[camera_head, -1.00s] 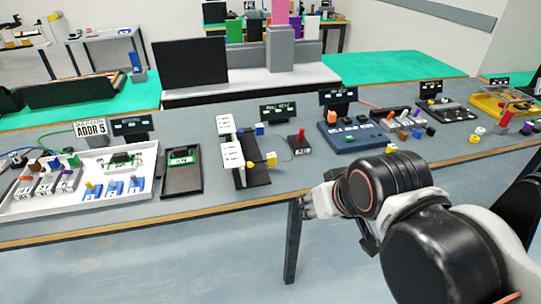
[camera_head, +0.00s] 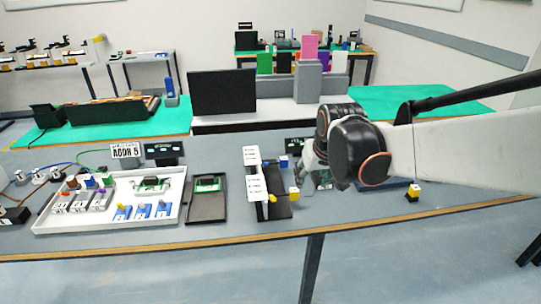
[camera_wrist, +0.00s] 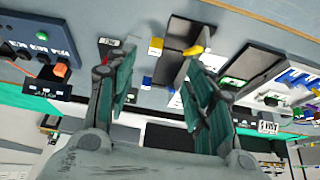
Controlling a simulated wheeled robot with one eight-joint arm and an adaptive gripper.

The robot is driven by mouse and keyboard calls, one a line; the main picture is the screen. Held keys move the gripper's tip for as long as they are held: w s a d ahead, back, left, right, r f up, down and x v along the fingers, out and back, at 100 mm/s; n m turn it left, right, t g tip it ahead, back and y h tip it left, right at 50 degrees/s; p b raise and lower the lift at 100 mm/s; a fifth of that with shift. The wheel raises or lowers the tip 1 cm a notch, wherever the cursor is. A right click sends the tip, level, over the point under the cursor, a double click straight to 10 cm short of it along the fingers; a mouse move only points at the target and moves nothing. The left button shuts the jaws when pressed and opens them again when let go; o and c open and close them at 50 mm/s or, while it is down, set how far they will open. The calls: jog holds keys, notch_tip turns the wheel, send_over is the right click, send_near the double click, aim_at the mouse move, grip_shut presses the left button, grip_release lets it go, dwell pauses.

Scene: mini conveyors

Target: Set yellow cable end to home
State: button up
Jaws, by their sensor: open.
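No piece is plainly recognisable as the yellow cable end. A yellow rounded piece (camera_head: 272,198) sits at the front of a black stand with white plates (camera_head: 257,180). It also shows in the wrist view (camera_wrist: 193,50). A cube with yellow and white faces (camera_head: 294,193) stands just right of it and shows in the wrist view (camera_wrist: 155,46). My gripper (camera_head: 318,178) is over the table, right of the stand. In the wrist view my gripper (camera_wrist: 160,68) has its fingers spread apart, with nothing held between them. No home marking is readable.
A blue and white cube (camera_head: 284,161) stands behind the stand. A black tray (camera_head: 207,211) and a white tray (camera_head: 170,218) lie left. A yellow-topped block (camera_head: 413,190) stands near the front edge, right. My arm hides much of the right side.

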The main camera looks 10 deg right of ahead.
jog(key=p, duration=0.3)
send_near(294, 190)
jog(key=shift+g, duration=0.5)
jog(key=b+x, duration=0.1)
jog(key=x, duration=0.2)
jog(key=b+x, duration=0.2)
jog(key=x, duration=0.2)
jog(key=b+x, duration=0.2)
jog(key=x, duration=0.1)
jog(key=shift+w+f, duration=0.1)
jog(key=shift+w, duration=0.35)
grip_shut()
